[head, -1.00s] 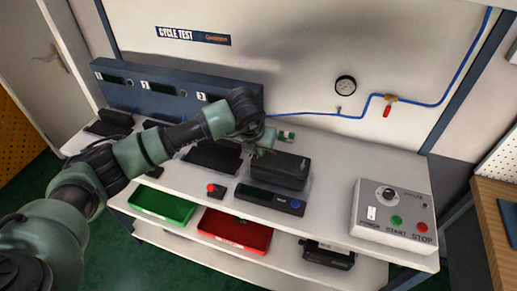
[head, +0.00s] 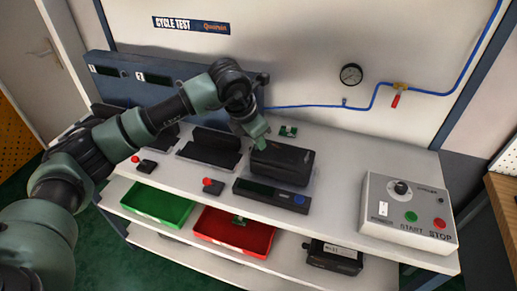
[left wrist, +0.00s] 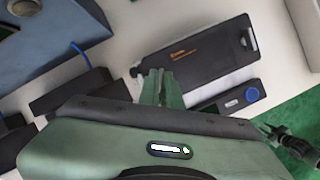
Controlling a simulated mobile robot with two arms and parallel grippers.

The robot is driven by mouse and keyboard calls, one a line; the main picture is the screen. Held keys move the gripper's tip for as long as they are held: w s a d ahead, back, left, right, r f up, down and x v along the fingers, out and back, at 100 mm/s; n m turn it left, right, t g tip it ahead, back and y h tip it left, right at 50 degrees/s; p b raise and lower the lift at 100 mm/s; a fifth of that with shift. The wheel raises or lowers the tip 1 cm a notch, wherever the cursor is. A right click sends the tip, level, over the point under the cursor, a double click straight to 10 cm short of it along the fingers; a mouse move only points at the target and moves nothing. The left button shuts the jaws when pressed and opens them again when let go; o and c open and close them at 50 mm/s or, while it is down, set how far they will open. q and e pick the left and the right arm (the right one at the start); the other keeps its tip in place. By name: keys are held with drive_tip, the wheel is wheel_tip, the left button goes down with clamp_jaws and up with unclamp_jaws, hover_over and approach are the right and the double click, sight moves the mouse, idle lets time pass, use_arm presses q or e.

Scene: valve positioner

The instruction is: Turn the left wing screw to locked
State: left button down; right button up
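The valve positioner is a black box (head: 283,165) on the bench, on a pale plate. In the left wrist view it is a dark cover (left wrist: 205,52) with orange print. A small dark knob (left wrist: 136,72) juts from its left end, likely the left wing screw; its angle is too small to read. My left gripper (head: 260,140) points down by the box's left end. In the left wrist view its green fingers (left wrist: 163,82) are close together beside that end; whether they hold or touch the knob is unclear.
A display unit (head: 270,195) with a blue button lies in front of the box. A start/stop control box (head: 408,215) stands at right. Green (head: 157,206) and red (head: 235,233) trays sit below. Bench right of the box is clear.

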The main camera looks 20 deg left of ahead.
use_arm(q)
drive_tip(key=m+b, duration=0.2)
drive_tip(key=shift+w+f+m+g+h, duration=0.1)
drive_tip(key=shift+f+m+g+h, duration=0.05)
drive_tip(key=shift+m+g+h, duration=0.2)
drive_tip(key=m+b, duration=0.1)
drive_tip(key=m, duration=0.2)
drive_tip(key=shift+b, duration=0.3)
drive_tip(key=shift+m+g+b, duration=0.4)
drive_tip(key=shift+m+g, duration=0.15)
drive_tip(key=shift+m, duration=0.7)
drive_tip(key=shift+r+m+g+h+b, duration=0.1)
drive_tip(key=shift+m+g+h+b, duration=0.1)
drive_tip(key=shift+m, duration=0.5)
drive_tip(key=shift+r+m+g+h+b, duration=0.1)
drive_tip(key=shift+m+b, duration=0.05)
drive_tip(key=shift+m, duration=0.55)
drive_tip(key=c, duration=1.6)
unclamp_jaws()
drive_tip(key=shift+a+r, duration=0.1)
drive_tip(key=w+v, duration=0.1)
drive_tip(key=v, duration=0.6)
drive_tip(key=shift+s+r+b, duration=0.3)
drive_tip(key=shift+s+b, duration=0.15)
